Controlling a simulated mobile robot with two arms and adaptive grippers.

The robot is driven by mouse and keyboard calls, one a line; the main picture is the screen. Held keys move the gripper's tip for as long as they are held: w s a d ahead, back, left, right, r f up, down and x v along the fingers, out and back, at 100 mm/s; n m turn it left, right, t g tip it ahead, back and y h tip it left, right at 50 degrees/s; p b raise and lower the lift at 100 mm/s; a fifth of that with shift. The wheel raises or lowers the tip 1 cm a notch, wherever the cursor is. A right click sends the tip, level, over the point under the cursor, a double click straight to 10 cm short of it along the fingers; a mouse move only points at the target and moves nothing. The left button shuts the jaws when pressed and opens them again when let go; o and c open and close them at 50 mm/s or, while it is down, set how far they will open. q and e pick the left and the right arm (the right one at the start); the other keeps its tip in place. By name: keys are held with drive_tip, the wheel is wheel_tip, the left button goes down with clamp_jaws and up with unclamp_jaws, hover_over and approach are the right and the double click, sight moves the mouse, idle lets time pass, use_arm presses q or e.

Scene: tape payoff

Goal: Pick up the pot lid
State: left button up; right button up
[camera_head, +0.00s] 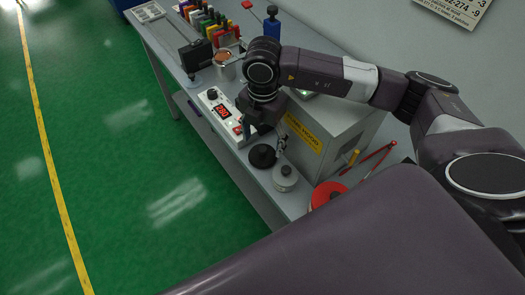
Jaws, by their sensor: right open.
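A dark round disc (262,156), which looks like the pot lid, lies on the bench (292,206) near its front edge. My right gripper (265,141) points down just above and behind it, with its fingers apart and nothing visible between them. Whether a finger touches the disc I cannot tell. An open metal pot (226,72) with a copper-coloured surface inside stands farther back on the bench. My left gripper is not in view.
A grey round piece with a knob (285,180) stands close beside the disc. A box with a red display (218,108) is behind-left, and a large grey cabinet (335,125) is to the right. A red round item (327,194) and red-handled tool (378,155) lie at right.

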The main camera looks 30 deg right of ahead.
sight(262, 149)
wheel_tip(262, 149, down, 4)
drive_tip(key=shift+r+p, duration=0.15)
drive_tip(key=shift+p, duration=0.55)
drive_tip(key=shift+f, duration=0.35)
drive_tip(key=shift+c, duration=0.6)
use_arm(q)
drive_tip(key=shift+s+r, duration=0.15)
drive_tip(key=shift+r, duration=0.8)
use_arm(e)
drive_tip(key=c, duration=0.9)
drive_tip(key=shift+o, duration=0.2)
drive_tip(key=shift+w, duration=0.1)
